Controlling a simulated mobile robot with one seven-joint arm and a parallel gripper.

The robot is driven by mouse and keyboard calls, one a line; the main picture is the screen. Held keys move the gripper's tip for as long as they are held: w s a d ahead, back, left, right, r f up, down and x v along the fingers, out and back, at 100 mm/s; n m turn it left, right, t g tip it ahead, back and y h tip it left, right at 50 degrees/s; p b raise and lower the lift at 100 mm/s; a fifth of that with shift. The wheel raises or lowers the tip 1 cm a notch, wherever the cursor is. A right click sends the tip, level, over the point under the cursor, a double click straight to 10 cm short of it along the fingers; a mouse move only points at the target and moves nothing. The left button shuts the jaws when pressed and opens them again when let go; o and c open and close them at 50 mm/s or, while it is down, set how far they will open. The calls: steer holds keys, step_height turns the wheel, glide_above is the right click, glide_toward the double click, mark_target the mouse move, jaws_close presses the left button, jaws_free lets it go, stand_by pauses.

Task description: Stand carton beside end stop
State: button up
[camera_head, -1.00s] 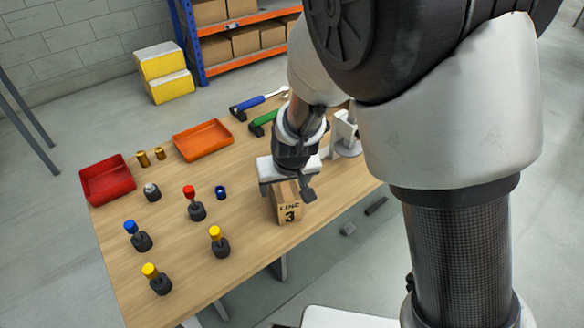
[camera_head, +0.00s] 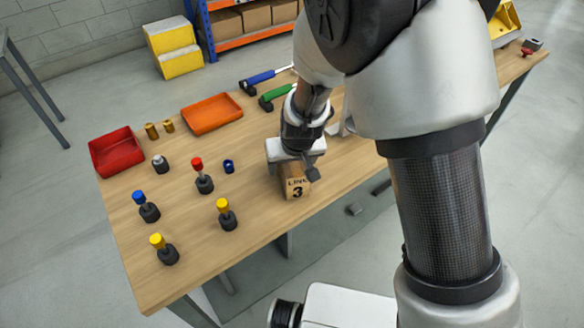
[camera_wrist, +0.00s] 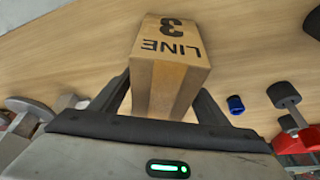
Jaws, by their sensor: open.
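The carton (camera_head: 297,188) is a small brown box marked LINE 3, standing on the wooden table below my gripper (camera_head: 293,169). In the wrist view the carton (camera_wrist: 172,62) sits between my two dark fingers, one on each side. My gripper is open, and the fingers straddle the upper part of the carton. Whether either finger touches it is unclear. My gripper and wrist hide the carton's top in the head view. I cannot make out the end stop for certain in either view; my arm covers part of the table.
The table (camera_head: 255,212) holds a red tray (camera_head: 117,152), an orange tray (camera_head: 212,114), and several coloured-top pegs on dark bases left of the carton. Blue-handled (camera_head: 262,78) and green-handled (camera_head: 275,96) tools lie behind.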

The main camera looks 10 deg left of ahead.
steer(key=shift+f, duration=0.2)
steer(key=c, duration=1.6)
steer(key=shift+r, duration=0.2)
jaws_close()
